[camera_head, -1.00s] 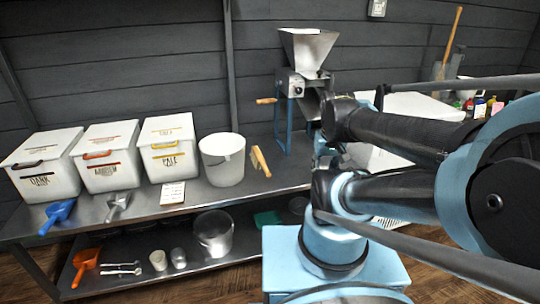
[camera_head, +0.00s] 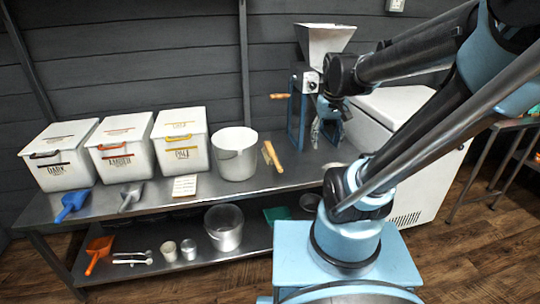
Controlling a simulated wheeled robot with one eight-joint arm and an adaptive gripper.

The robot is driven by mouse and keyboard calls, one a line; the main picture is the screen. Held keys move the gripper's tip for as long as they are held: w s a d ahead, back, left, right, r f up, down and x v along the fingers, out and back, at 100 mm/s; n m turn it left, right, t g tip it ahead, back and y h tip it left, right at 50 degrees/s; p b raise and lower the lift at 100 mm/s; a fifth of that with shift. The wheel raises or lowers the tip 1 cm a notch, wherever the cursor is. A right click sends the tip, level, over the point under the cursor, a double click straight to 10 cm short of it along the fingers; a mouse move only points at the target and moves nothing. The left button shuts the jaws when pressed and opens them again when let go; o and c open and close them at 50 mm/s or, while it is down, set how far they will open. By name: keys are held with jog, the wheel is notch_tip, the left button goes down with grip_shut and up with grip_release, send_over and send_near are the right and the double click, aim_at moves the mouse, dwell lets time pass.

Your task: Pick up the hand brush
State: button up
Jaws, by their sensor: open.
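The hand brush (camera_head: 272,157), with a pale wooden body, is on the metal bench just right of the white bucket (camera_head: 235,155). It appears tilted, and its bristles are hard to make out. My gripper (camera_head: 327,136) points down in front of the grain mill, to the right of the brush and apart from it. It is open with nothing seen between its fingers; the fingers are small and partly lost against the mill's blue frame.
The mill (camera_head: 323,42) stands behind my gripper, its wooden crank handle (camera_head: 280,96) sticking out left above the brush. Lidded bins (camera_head: 183,150), a blue scoop (camera_head: 72,204) and a metal scoop (camera_head: 131,196) are left. A white chest (camera_head: 430,170) stands right. Bench front is partly clear.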

jog(key=w+a+r+n, duration=0.1)
jog(key=w+a, duration=0.7)
jog(key=w, duration=0.6)
jog(key=n+g, duration=0.1)
jog(key=g, duration=0.1)
send_over(273, 153)
jog(key=f, duration=1.6)
jog(key=shift+w+a+f, duration=0.1)
jog(key=shift+a, duration=0.1)
jog(key=shift+s+d+f, duration=0.1)
jog(key=shift+s+f, duration=0.05)
jog(key=shift+f, duration=1.45)
jog(key=shift+s+d+f, duration=0.1)
jog(key=shift+f, duration=1.5)
jog(key=shift+c, duration=0.5)
grip_shut()
